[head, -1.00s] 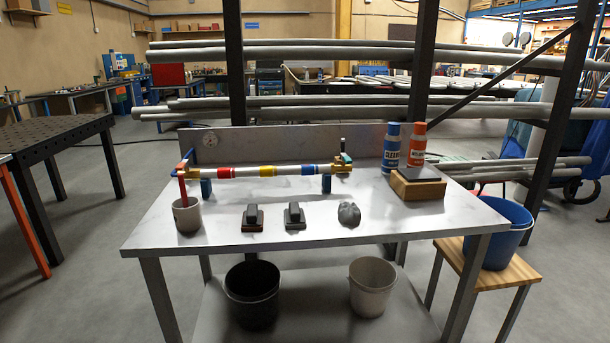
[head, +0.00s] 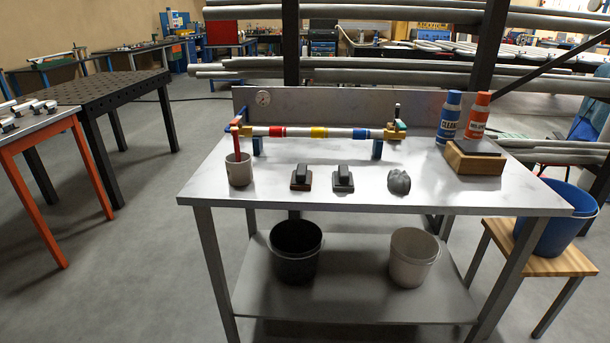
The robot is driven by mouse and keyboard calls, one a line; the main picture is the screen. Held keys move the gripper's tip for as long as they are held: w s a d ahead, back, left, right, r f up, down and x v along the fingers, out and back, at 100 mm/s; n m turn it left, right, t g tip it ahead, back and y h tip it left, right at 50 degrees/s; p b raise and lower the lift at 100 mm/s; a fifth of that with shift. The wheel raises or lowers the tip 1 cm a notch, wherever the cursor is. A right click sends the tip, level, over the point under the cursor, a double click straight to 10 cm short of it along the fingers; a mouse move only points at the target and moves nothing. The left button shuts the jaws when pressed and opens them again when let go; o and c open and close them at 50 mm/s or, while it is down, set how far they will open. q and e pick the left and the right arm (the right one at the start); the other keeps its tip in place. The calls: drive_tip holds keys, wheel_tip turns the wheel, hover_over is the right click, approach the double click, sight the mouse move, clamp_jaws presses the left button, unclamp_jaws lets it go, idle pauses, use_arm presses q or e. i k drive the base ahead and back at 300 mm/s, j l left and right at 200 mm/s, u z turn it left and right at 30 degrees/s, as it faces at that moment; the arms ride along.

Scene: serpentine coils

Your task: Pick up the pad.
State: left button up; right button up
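Two small dark blocks with raised grips lie on the metal workbench (head: 290,190), near its front. The left block (head: 301,178) has a reddish-brown base; the right block (head: 343,179) has a dark grey base. A crumpled grey lump (head: 399,182) lies to their right. I cannot tell for sure which of these is the pad. A pipe with red, yellow and blue bands (head: 300,132) rests on blue supports behind them. Neither of my grippers is in view.
A cup (head: 239,173) holding a red-handled tool stands at the left. Blue (head: 449,118) and orange (head: 476,116) bottles stand behind a wooden block (head: 475,158) at the right. Black (head: 295,256) and pale (head: 412,262) buckets sit on the lower shelf. A stool with a blue bucket (head: 560,215) stands right.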

sight(301, 180)
drive_tip(key=i+j+z, duration=0.85)
drive_tip(key=j, duration=0.25)
drive_tip(key=i+j+z, duration=0.15)
drive_tip(key=j+z, duration=0.15)
drive_tip(key=j, duration=0.2)
